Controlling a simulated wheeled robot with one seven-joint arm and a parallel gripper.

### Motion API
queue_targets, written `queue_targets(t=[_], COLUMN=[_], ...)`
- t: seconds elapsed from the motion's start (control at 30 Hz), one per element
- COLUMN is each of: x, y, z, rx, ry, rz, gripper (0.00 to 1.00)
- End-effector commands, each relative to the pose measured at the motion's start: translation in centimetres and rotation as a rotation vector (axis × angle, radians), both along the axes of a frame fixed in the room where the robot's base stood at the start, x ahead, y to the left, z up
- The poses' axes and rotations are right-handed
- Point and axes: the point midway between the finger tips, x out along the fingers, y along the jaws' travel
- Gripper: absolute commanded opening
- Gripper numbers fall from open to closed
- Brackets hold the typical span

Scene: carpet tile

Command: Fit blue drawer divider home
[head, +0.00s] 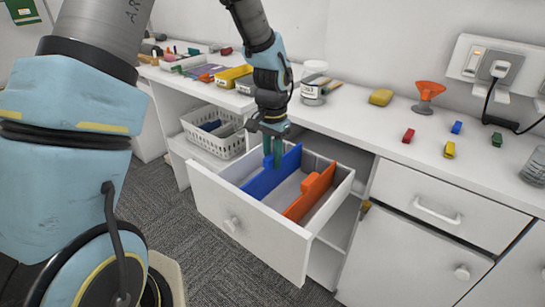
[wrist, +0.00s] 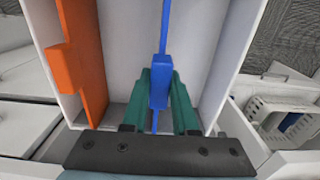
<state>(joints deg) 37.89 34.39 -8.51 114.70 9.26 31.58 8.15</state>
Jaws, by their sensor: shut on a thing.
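The blue drawer divider (head: 262,180) stands upright inside the open white drawer (head: 243,226), running along the drawer's depth. My gripper (head: 273,156) is above the drawer with its green fingers shut on the blue divider's raised tab. In the wrist view the gripper (wrist: 160,95) has one finger on each side of the blue tab (wrist: 159,80). An orange divider (head: 309,195) stands in the drawer to the right of the blue one, apart from it. It shows on the left in the wrist view (wrist: 84,60). Whether the blue divider's lower edge is seated cannot be told.
The white counter (head: 365,115) behind the drawer holds a jar (head: 313,88), a yellow sponge (head: 381,97), an orange funnel (head: 428,95) and several small blocks. A white basket (head: 214,132) sits on a shelf left of the drawer. Carpet lies in front.

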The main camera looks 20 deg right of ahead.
Motion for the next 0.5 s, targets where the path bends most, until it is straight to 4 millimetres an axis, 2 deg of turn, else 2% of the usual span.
queue_targets(t=[0.5], x=[0.0], y=[0.0], z=[-1.3], rx=[0.0], ry=[0.0], rz=[0.0], gripper=[0.0])
